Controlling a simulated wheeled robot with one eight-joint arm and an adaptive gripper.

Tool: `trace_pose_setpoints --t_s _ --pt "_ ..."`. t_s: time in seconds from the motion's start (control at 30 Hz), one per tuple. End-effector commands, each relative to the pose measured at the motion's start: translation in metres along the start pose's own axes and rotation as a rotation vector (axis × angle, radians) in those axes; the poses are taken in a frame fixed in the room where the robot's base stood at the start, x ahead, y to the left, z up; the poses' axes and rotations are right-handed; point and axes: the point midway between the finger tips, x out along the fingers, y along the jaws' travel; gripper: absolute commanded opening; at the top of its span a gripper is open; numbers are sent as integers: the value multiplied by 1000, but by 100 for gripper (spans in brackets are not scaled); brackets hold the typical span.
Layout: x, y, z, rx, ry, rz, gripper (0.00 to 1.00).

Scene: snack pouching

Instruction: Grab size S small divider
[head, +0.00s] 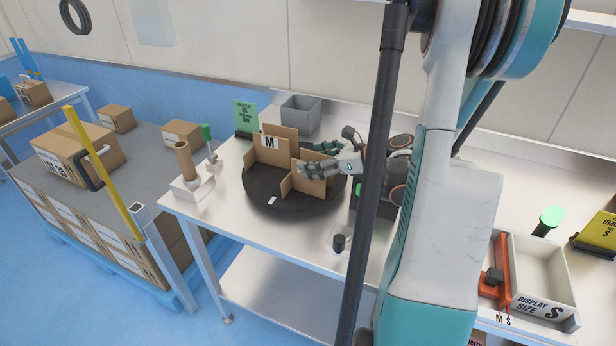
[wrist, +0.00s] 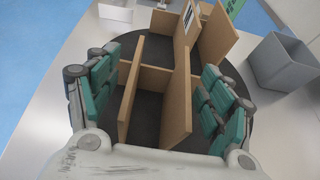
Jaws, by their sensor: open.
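A dark round turntable (head: 262,188) bears cardboard dividers. The larger one, marked M (head: 269,143), stands at the back left. A lower crossed divider without a visible label (head: 305,184) stands at the front right; its crossed panels show in the wrist view (wrist: 177,110). I cannot read an S on it. My gripper (head: 318,160) is open over the right part of the turntable. In the wrist view, its teal fingers (wrist: 160,62) stand on either side of the lower divider's panels, with gaps showing. Whether any finger touches cardboard, I cannot tell.
A grey bin (head: 300,113) and green sign (head: 245,116) stand behind the turntable. A cardboard tube in a white holder (head: 187,165) stands left. A white tray reading "DISPLAY SIZE S" (head: 543,306) and an orange M/S lever (head: 503,265) are far right.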

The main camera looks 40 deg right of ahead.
Motion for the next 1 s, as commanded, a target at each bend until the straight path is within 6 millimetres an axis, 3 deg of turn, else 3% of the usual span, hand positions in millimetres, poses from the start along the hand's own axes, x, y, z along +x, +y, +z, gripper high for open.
trace_pose_setpoints --t_s 0.2,0.43,0.47,0.67,1.0 --pt "24 0 0 0 0 1 74" --pt "24 0 1 0 0 -1 74" --pt "24 0 1 0 0 -1 71" --pt "24 0 1 0 0 0 26" --pt "24 0 1 0 0 0 26"
